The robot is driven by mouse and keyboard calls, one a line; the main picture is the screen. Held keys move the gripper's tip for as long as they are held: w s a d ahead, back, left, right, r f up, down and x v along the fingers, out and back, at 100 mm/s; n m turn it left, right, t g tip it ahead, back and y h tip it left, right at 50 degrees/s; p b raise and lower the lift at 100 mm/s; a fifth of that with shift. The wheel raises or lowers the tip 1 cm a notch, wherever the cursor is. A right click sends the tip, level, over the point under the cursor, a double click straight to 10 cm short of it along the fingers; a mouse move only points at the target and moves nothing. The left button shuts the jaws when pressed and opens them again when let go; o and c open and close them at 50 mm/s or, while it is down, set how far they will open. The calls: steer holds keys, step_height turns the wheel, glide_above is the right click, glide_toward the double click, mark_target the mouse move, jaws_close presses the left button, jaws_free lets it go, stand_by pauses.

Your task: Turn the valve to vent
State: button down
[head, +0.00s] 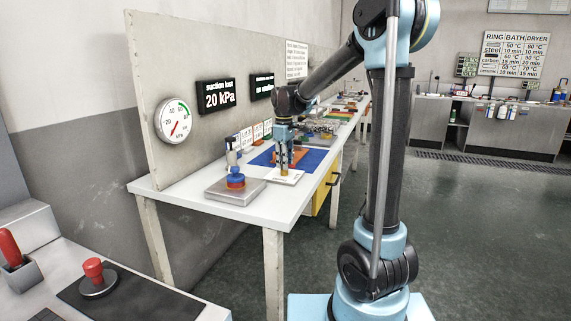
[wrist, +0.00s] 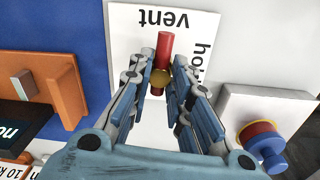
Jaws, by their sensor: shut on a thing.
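In the wrist view, the valve (wrist: 161,78) has a brass-coloured middle and a red handle (wrist: 165,45). It stands over a white card (wrist: 125,20) printed "vent" at the top edge and a partly hidden word starting "ho" at the right. The handle's long end points towards "vent", a little left of picture-centre. My gripper (wrist: 162,84) is shut on the valve, a finger on each side of its middle. The exact contact is partly hidden by the fingers. In the head view my gripper (head: 285,160) reaches down over the white card (head: 288,177) near the table's front edge.
A grey block (head: 222,192) carries a blue, red and yellow piece (head: 236,178) left of the card. A blue mat (head: 312,158) with an orange stand (wrist: 55,82) lies beside it. A dial gauge (head: 173,121) and a display (head: 218,95) reading "suction lost 20 kPa" hang on the panel behind.

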steer(key=shift+s+d, duration=0.1)
steer(key=shift+s, duration=0.1)
steer(key=c, duration=1.4)
jaws_free()
steer(key=shift+c, duration=0.2)
steer(key=shift+w, duration=0.1)
step_height(320, 180, up, 12)
